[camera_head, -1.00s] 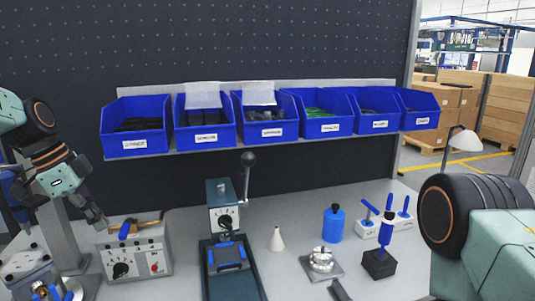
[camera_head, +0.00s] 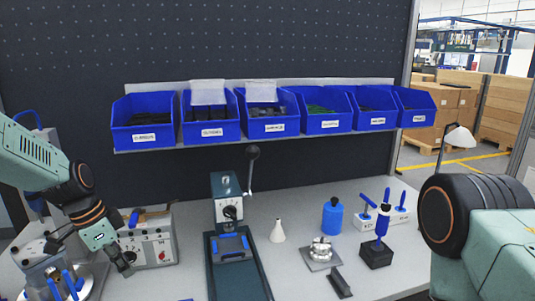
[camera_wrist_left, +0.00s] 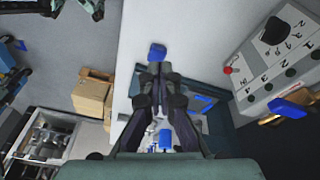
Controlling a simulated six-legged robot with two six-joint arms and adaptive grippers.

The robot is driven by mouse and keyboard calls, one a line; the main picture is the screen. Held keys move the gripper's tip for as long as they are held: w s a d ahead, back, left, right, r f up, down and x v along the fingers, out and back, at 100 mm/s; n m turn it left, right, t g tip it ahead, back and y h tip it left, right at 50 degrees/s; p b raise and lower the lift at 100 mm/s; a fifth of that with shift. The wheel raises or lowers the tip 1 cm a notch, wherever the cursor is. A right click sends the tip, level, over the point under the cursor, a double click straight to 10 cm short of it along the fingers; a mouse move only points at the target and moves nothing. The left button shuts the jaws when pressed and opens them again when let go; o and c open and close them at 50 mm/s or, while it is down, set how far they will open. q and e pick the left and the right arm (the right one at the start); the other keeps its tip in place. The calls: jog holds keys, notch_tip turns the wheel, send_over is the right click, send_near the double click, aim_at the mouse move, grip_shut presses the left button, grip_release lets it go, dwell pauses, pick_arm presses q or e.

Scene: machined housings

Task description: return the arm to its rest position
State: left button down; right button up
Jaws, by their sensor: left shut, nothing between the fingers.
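My left arm comes in from the left edge of the head view. Its gripper (camera_head: 122,266) points down and to the right, in front of the grey control box (camera_head: 160,246) and beside the metal fixture with blue handles (camera_head: 62,284). In the left wrist view the two dark fingers (camera_wrist_left: 158,72) are closed together with nothing between them. A small blue part (camera_wrist_left: 157,52) shows just beyond the tips; I cannot tell how far off it is. Of my right arm only a link shows at the right edge; its gripper is out of view.
A dark green press (camera_head: 228,225) with a lever stands mid-bench. A white cone (camera_head: 277,232), a blue bottle (camera_head: 332,219), a round metal part on a plate (camera_head: 321,253) and a blue-handled tool (camera_head: 380,245) stand further right. Blue bins (camera_head: 212,128) line the back shelf.

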pick_arm(q)
jog(key=s+d+f+n+g+y, duration=0.1)
jog(key=s+d+f+n, duration=0.3)
jog(key=s+f, duration=0.75)
jog(key=s+d+f+n+y, duration=0.1)
jog(key=s+d+f+n, duration=0.3)
jog(key=s+f, duration=0.8)
jog(key=s+r+n, duration=0.1)
jog(key=s+n, duration=0.2)
jog(key=s, duration=1)
notch_tip(320, 180, down, 15)
jog(key=w+b, duration=0.1)
jog(key=b, duration=1.3)
jog(key=shift+d+r+y, duration=0.15)
jog(key=shift+d+y, duration=0.1)
jog(key=shift+y, duration=0.05)
